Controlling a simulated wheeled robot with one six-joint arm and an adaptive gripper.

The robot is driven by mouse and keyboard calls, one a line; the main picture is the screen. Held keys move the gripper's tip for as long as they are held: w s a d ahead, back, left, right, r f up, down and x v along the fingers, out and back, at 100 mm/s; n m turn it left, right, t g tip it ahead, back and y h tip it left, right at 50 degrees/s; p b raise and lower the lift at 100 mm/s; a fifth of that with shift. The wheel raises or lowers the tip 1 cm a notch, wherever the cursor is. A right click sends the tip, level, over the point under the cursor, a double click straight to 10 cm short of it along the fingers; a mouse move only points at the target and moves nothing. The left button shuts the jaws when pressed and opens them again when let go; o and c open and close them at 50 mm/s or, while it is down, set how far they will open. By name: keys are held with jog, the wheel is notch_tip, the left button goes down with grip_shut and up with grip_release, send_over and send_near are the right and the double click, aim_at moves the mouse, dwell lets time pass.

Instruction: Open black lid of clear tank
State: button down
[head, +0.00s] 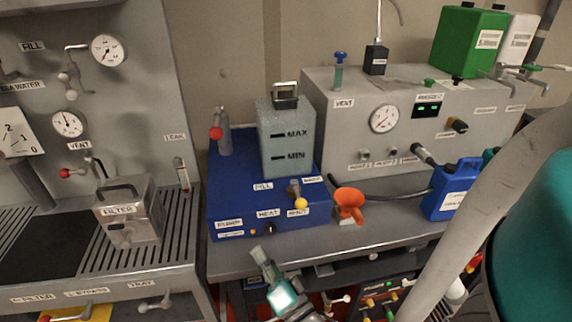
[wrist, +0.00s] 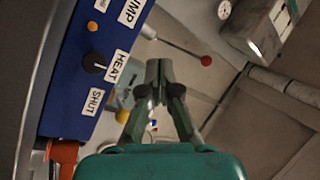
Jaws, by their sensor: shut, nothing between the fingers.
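The clear tank (head: 288,145) stands upright on the blue unit in the middle of the head view, with MAX and MIN marks on its front. Its black lid (head: 285,98) sits on the top, with a raised handle, and looks closed. My gripper (head: 258,252) is in front of and below the blue unit, near the table's front edge, well apart from the tank. In the wrist view my gripper (wrist: 158,68) has its fingertips together with nothing between them.
The blue unit (head: 228,190) has a red-knobbed valve (head: 216,132) at the left and a yellow knob (head: 301,203) in front. An orange funnel (head: 349,203) and a blue canister (head: 450,190) stand to the right. A grey instrument box (head: 345,110) rises close beside the tank.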

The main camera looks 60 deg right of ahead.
jog(key=w+d+r+m+g+h, duration=0.2)
jog(key=d+r+m+h, duration=0.95)
jog(key=d+r, duration=0.75)
jog(key=shift+m+y, duration=0.65)
jog(key=shift+y, duration=0.1)
jog(key=x, duration=0.4)
jog(key=f+x, duration=0.1)
jog(key=x, duration=0.4)
jog(key=d+x, duration=0.1)
jog(key=x, duration=0.3)
jog(key=shift+w+d, duration=0.15)
jog(key=shift+w, duration=0.1)
